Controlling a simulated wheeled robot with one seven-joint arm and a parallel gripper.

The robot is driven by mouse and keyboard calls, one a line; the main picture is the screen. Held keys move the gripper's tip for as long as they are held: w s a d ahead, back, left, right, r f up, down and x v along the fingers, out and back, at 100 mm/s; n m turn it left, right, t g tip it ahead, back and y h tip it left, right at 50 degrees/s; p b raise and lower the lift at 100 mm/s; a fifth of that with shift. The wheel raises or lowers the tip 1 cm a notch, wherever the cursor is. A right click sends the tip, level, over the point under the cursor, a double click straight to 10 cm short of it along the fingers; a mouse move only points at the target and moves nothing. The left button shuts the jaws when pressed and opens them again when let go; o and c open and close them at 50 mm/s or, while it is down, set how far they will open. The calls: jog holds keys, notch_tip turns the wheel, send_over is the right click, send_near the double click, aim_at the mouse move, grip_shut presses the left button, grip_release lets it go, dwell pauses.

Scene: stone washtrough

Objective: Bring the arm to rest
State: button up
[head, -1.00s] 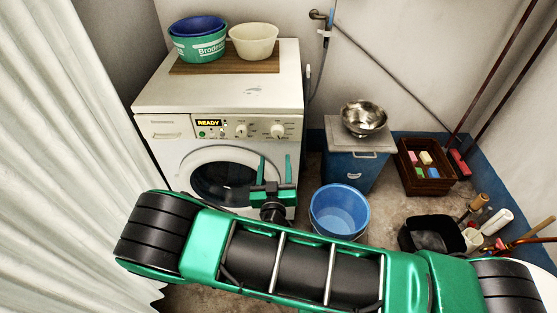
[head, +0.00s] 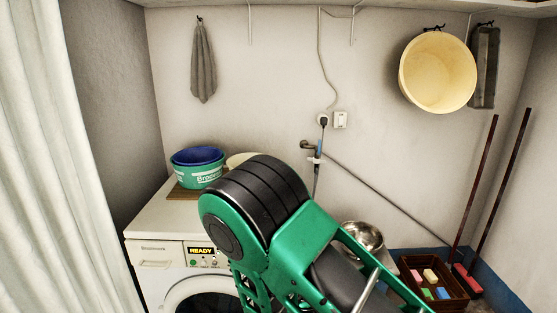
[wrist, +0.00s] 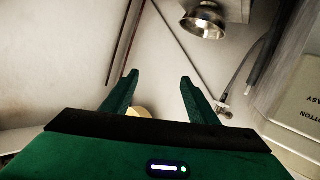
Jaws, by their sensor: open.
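My gripper (wrist: 159,80) shows in the wrist view with its two green fingers apart and nothing held between them. A pale yellow thing shows partly beyond the gripper's dark edge, too hidden to name. In the head view my green and black arm rises, bent, in front of the washing machine (head: 155,219) and covers part of its front. The gripper itself is hidden in that view.
A blue and green tub (head: 197,168) and a pale bowl (head: 240,159) stand on the machine. A metal bowl (head: 362,236), a brown crate (head: 462,290) and two leaning poles are at right. A yellow basin (head: 438,72) and grey towel (head: 203,62) hang on the wall.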

jog(key=s+d+r+m+g+y, duration=0.1)
jog(key=s+d+r+m+g, duration=0.15)
jog(key=s+d+g, duration=0.55)
jog(key=s+d+r+m+g+y, duration=0.1)
jog(key=s+d+r+m+g, duration=0.3)
jog(key=d, duration=0.8)
jog(key=s+r+n+y, duration=0.3)
jog(key=s+r+y, duration=0.1)
jog(key=s, duration=0.7)
jog(key=s+r+n+y, duration=0.3)
jog(key=s+r+y, duration=0.1)
jog(key=s, duration=0.7)
jog(key=shift+a+r+t, duration=0.25)
jog(key=shift+a+t, duration=0.05)
jog(key=shift+t, duration=0.1)
jog(key=shift+w+d+f, duration=0.1)
jog(key=shift+w+f, duration=0.1)
jog(key=shift+w, duration=0.45)
